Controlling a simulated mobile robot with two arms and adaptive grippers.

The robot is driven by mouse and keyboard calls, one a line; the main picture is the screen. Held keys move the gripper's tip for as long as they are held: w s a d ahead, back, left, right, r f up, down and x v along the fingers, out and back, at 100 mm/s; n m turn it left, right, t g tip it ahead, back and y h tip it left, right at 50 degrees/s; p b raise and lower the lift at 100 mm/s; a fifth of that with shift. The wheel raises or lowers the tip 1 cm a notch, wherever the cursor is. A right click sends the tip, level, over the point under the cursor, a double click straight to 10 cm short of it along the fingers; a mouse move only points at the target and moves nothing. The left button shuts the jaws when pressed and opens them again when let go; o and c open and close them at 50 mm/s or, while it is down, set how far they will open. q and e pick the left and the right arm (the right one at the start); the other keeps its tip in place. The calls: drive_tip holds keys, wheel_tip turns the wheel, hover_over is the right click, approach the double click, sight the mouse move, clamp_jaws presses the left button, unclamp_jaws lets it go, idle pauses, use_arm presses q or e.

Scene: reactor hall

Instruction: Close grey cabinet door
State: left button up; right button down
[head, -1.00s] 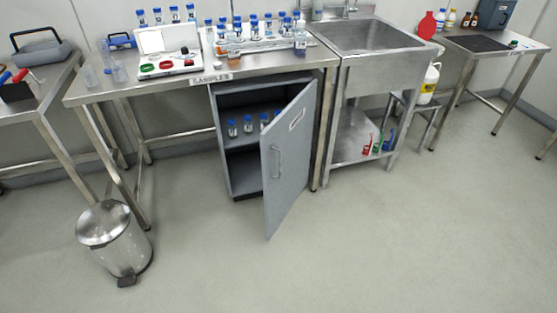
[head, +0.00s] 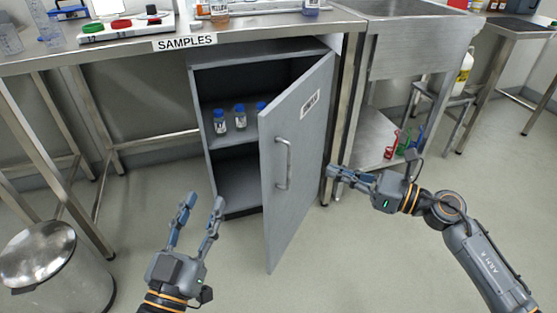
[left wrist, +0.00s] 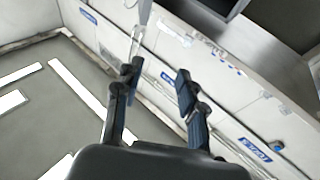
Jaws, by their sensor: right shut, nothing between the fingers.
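The grey cabinet (head: 204,120) stands under the steel table with its front open. Its grey door (head: 305,150) stands swung outward, hinged at the right, its handle (head: 283,165) near the free left edge. My left gripper (head: 204,203) is open and empty, in front of the cabinet and left of the door's free edge. In the left wrist view its two fingers (left wrist: 158,76) are spread with nothing between them. My right gripper (head: 333,179) is shut and empty, just right of the door in the head view; whether it touches the door cannot be told.
Blue-capped bottles (head: 239,117) stand on the cabinet shelf. A steel bin (head: 45,262) stands at the lower left. The sink stand (head: 392,70), with coloured bottles (head: 404,143) on its lower shelf, is to the right. The floor before the door is clear.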

drive_tip(key=n, duration=0.1)
approach(268, 150)
drive_tip(key=b+x, duration=0.1)
drive_tip(key=x, duration=0.4)
drive_tip(key=shift+w+a+r, duration=0.1)
drive_tip(key=shift+a, duration=0.25)
use_arm(q)
wheel_tip(268, 150, up, 6)
drive_tip(key=s+t+h, duration=0.1)
drive_tip(key=s+t, duration=0.1)
drive_tip(key=t, duration=0.1)
drive_tip(key=shift+s+f, duration=0.2)
drive_tip(key=shift+s, duration=0.1)
use_arm(e)
drive_tip(key=shift+w+a, duration=0.35)
drive_tip(key=shift+a, duration=0.25)
